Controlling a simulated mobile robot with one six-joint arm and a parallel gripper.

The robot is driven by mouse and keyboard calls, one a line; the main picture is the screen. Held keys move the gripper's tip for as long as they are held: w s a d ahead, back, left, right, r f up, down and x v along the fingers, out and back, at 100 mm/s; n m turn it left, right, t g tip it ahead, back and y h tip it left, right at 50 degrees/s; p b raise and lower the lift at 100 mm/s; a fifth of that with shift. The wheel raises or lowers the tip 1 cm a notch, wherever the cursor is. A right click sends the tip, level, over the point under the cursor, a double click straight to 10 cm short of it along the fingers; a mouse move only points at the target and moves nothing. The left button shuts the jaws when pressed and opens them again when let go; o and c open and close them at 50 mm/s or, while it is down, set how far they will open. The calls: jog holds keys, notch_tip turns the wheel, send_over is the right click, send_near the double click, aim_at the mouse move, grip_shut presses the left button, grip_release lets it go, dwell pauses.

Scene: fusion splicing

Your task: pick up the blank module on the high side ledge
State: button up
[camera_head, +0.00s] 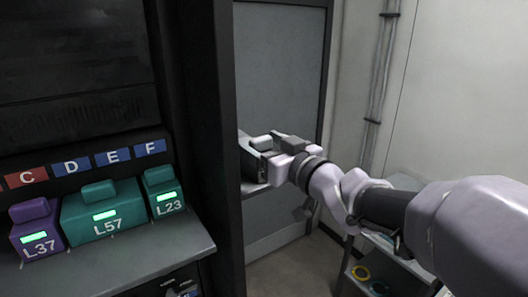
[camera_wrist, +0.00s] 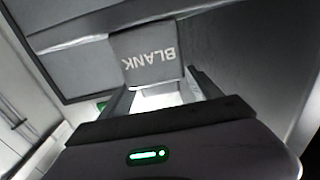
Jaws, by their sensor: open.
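The blank module is a grey block marked BLANK. In the wrist view the blank module (camera_wrist: 150,52) is straight ahead, its lettering upside down. In the head view the module (camera_head: 261,142) sits on the side ledge (camera_head: 254,189), partly hidden by the dark cabinet edge and my gripper. My gripper (camera_head: 277,151) reaches in from the right, close against it. In the wrist view my gripper (camera_wrist: 160,92) is open, one finger on each side of the module's near end. I cannot tell whether the fingers touch it.
A dark cabinet post (camera_head: 222,130) stands just left of the ledge. Left of it, a shelf (camera_head: 150,259) carries a purple module L37 (camera_head: 36,232) and teal modules L57 (camera_head: 103,212) and L23 (camera_head: 164,193). A low cart (camera_head: 372,270) with coloured rings stands below my arm.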

jog(key=shift+x, duration=0.85)
jog(key=shift+s+d, duration=0.15)
jog(key=shift+s, duration=0.2)
jog(key=shift+c, duration=1.1)
jog(key=shift+w, duration=0.1)
jog(key=c, duration=1.3)
